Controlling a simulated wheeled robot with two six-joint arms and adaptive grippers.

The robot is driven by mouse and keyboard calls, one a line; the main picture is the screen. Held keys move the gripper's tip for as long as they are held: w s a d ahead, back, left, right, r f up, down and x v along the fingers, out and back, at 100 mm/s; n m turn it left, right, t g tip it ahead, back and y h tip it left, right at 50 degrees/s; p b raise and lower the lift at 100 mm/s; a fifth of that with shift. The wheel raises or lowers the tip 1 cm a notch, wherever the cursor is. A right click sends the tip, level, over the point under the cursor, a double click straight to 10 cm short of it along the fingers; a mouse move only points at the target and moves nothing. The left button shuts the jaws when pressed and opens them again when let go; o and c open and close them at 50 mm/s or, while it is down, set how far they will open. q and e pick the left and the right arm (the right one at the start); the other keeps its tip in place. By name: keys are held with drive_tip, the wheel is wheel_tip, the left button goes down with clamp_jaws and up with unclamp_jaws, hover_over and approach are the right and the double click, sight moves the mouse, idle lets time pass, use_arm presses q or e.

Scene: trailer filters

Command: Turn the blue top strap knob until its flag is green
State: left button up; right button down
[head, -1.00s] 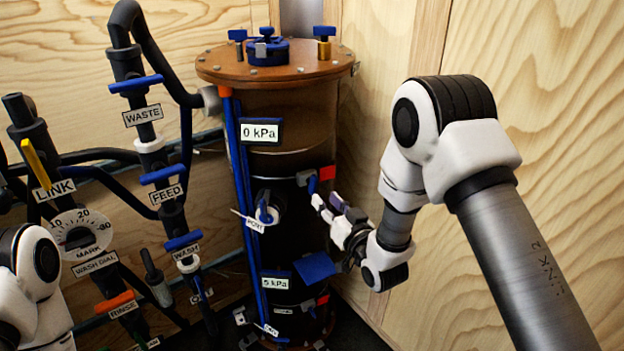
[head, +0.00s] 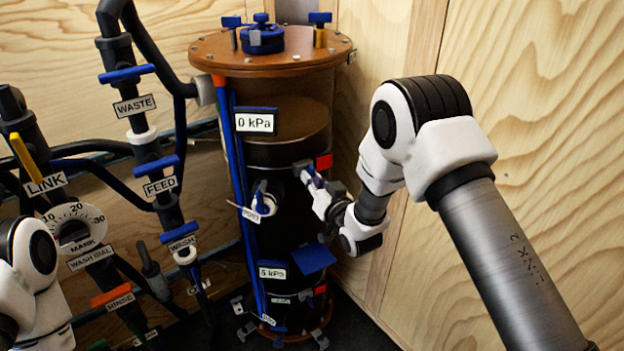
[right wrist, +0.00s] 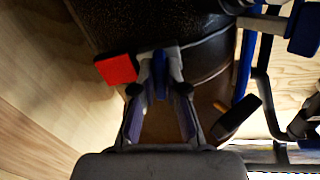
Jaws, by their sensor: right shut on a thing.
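The blue top strap knob (right wrist: 160,80) is on the strap around the dark filter vessel. Its flag (right wrist: 117,69) is red in the right wrist view, and the red flag also shows in the head view (head: 323,162). My right gripper (right wrist: 161,72) has its two fingers on either side of the knob and is shut on it. In the head view my right gripper (head: 306,175) reaches the vessel from the right and mostly hides the knob. My left gripper is out of view; only part of my left arm shows at the lower left.
The vessel (head: 290,105) stands in a wooden corner. A lower strap has a red flag (head: 320,290). A blue plate (head: 314,259) juts out below my right gripper. Pipes with blue handles, including the FEED handle (head: 156,168), crowd the left. The right wall is bare.

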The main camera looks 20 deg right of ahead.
drive_tip(key=shift+m, duration=0.4)
drive_tip(key=shift+m, duration=2.5)
drive_tip(key=c, duration=1.2)
unclamp_jaws()
drive_tip(key=s+d, duration=0.2)
drive_tip(key=s, duration=1)
